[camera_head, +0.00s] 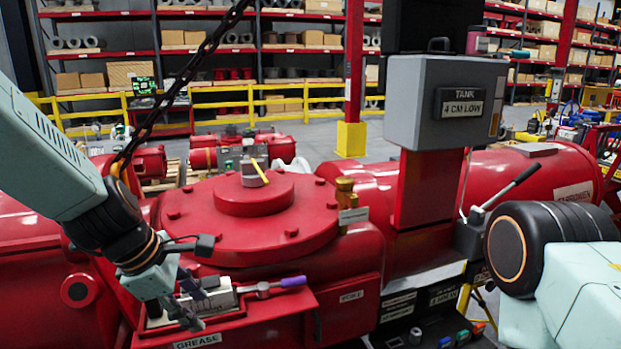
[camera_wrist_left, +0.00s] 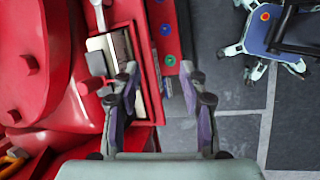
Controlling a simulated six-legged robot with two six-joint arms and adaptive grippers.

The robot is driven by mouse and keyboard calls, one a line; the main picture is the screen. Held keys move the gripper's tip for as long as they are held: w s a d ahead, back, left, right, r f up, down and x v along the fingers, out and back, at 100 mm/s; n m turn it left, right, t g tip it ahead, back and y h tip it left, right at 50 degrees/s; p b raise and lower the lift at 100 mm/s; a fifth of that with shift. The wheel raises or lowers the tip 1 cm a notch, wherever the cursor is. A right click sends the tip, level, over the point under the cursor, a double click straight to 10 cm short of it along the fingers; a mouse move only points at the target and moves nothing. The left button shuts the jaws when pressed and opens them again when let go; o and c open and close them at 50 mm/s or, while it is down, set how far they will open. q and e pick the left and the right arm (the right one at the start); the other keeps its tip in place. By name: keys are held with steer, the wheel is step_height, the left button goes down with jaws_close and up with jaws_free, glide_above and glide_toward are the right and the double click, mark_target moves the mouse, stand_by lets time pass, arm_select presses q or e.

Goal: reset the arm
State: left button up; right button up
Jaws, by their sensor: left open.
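The large red valve actuator (camera_head: 345,215) fills the middle of the head view, with a round bolted cover and a small yellow pointer (camera_head: 259,172) on top. My left gripper (camera_head: 187,305) hangs over the red tray labelled GREASE (camera_head: 250,325) at the actuator's front. Its fingers are open in the left wrist view (camera_wrist_left: 160,85), with nothing between them. A purple-handled tool (camera_head: 285,283) lies on the tray beside a pale block (camera_head: 220,293). The gripper partly hides the block. My right arm shows at the right edge; its gripper is out of view.
A grey box labelled TANK 4 CM LOW (camera_head: 455,105) stands on a red post. A black-handled lever (camera_head: 510,188) is close to my right arm. A chain (camera_head: 180,85) hangs near my left arm. Grey floor (camera_wrist_left: 240,120) shows right of the tray in the wrist view.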

arm_select(q)
steer(key=s+a+f+m+g+y+b, duration=0.1)
steer(key=s+a+f+m+b, duration=0.3)
steer(key=f, duration=0.7)
steer(key=s+d+f+m+g+y+b, duration=0.1)
steer(key=s+f+m+b, duration=0.3)
steer(key=f, duration=0.6)
steer(key=s+a+f+m+y+b, duration=0.1)
steer(key=s+a+f+b, duration=0.1)
steer(key=s+f, duration=0.65)
steer(key=s+d+f+m+g+b, duration=0.1)
steer(key=s+f+m+b, duration=0.7)
steer(key=s+f, duration=0.6)
step_height(320, 180, down, 4)
steer(key=shift+d+f+m+g, duration=0.15)
steer(key=shift+m+g, duration=0.15)
steer(key=shift+m, duration=0.8)
steer(key=shift+s, duration=0.1)
